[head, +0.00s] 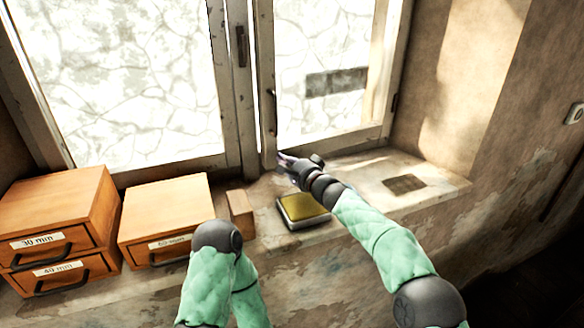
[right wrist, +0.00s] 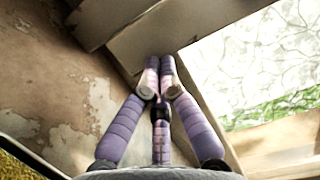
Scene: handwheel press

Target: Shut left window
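The left window (head: 228,100) has a weathered wooden frame and a dark handle (head: 241,46). Its sash looks level with the frame, though I cannot tell whether it is fully shut. The right-hand sash (head: 265,90) has its own handle (head: 272,112), and a thin bright strip shows along its left edge. My right gripper (head: 284,160) is at the lower left corner of that sash, just above the sill. In the right wrist view its purple fingers (right wrist: 160,64) are together, with the tips against or very near a wooden frame member (right wrist: 150,35). My left gripper is out of view.
On the sill (head: 375,172) stand wooden drawer boxes (head: 60,205) (head: 165,210), a small wooden block (head: 241,213) and a yellow-topped square pad (head: 303,209). A flat dark patch (head: 404,184) lies farther right. The sill around that patch is clear.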

